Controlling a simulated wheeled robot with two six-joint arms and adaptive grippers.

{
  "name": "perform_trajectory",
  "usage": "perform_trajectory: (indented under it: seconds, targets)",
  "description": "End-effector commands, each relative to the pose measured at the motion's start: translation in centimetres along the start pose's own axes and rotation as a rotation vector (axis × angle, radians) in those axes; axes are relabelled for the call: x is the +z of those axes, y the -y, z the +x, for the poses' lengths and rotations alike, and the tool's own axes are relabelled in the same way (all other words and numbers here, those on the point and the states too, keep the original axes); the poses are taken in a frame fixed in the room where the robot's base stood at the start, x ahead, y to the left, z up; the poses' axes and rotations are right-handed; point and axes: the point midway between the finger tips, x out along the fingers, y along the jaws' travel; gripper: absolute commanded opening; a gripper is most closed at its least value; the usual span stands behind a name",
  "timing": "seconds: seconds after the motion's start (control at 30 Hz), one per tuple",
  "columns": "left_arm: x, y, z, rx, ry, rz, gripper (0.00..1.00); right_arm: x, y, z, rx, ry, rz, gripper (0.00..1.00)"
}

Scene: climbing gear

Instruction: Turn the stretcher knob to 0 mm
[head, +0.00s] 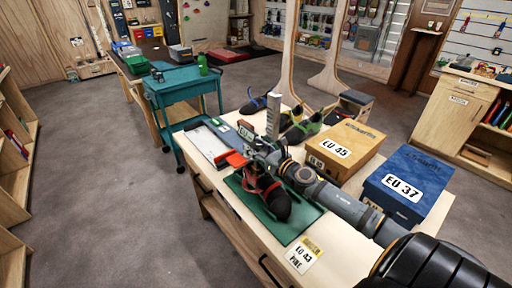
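A dark climbing shoe with red trim (268,198) lies on a green mat (294,226) on the wooden workbench, partly covered by my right arm. My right gripper (257,149) reaches in from the lower right, above the shoe and close to a small dark device (246,131) and an upright grey scale (273,115). A red part (237,160) lies just left of the gripper. The stretcher knob cannot be made out; the gripper and arm cover that area. The fingers are too small and overlapped to tell open from shut. My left gripper is out of view.
A tan box marked EU 45 (343,146) and a blue box marked EU 37 (408,182) stand right of the arm. A label card (304,254) lies in front. A teal cart (184,82) stands behind.

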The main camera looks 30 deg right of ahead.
Motion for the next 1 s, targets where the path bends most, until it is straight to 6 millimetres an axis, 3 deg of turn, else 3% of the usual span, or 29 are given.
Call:
perform_trajectory:
  seconds: [0.07,0.37,0.57,0.7,0.8,1.0]
  targets:
    - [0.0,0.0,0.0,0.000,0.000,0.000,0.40,-0.2,0.0,0.0,0.000,-0.003,0.001,0.53]
    - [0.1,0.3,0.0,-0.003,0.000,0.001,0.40,-0.1,0.0,0.0,0.000,-0.001,0.001,0.53]
    - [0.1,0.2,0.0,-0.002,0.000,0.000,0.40,1.1,0.0,0.0,0.001,0.004,0.000,0.53]
    - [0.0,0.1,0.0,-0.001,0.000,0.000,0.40,2.5,0.0,0.0,0.002,0.000,0.000,0.53]
    - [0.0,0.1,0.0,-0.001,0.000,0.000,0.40,5.2,-0.1,0.1,0.006,-0.001,-0.011,0.53]
    - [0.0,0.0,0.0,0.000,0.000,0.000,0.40,8.5,0.0,0.1,0.001,-0.005,-0.006,0.53]
